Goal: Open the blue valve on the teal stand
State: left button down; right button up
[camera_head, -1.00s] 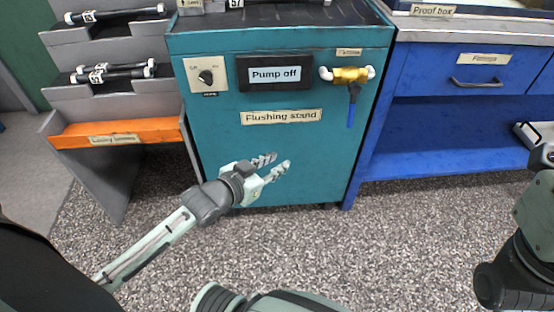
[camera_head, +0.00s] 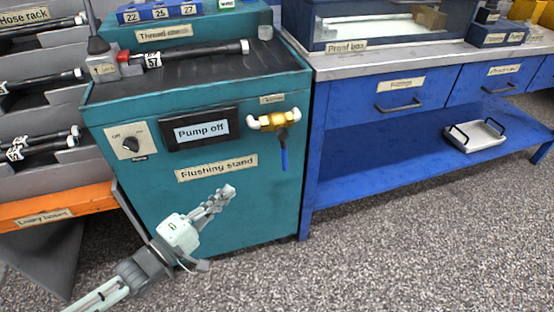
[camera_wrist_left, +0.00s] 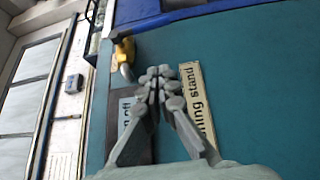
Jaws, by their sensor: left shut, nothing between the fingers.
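The teal flushing stand (camera_head: 235,215) stands in the middle-left of the head view. On its front, at the upper right, is a brass valve (camera_head: 272,121) with white pipe ends. Its blue handle (camera_head: 284,152) hangs straight down. My left gripper (camera_head: 226,194) is shut and empty in front of the stand, below the "Flushing stand" label and lower left of the handle. In the left wrist view the shut fingertips (camera_wrist_left: 158,75) point up beside the label, with the brass valve (camera_wrist_left: 124,52) beyond them; the blue handle cannot be made out there. My right gripper is not in view.
The front carries a pump knob (camera_head: 131,144) and a "Pump off" display (camera_head: 202,131). A black hose (camera_head: 200,52) lies on top. A hose rack with an orange shelf (camera_head: 55,206) is at left; a blue bench (camera_head: 345,150) adjoins at right. The floor in front is clear.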

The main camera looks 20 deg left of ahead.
pick_arm(q)
send_near(284, 151)
jog(key=w+a+f, duration=0.3)
jog(key=w+f, duration=0.1)
jog(key=w, duration=0.1)
jog(key=d, duration=0.1)
jog(key=w+d, duration=0.2)
jog(key=d, duration=0.1)
jog(key=shift+r, duration=0.4)
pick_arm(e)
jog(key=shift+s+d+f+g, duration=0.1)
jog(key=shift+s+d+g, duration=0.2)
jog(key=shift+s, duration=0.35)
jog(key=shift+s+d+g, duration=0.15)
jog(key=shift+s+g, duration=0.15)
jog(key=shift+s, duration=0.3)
pick_arm(q)
jog(key=shift+f+n, duration=0.1)
jog(key=shift+n, duration=0.2)
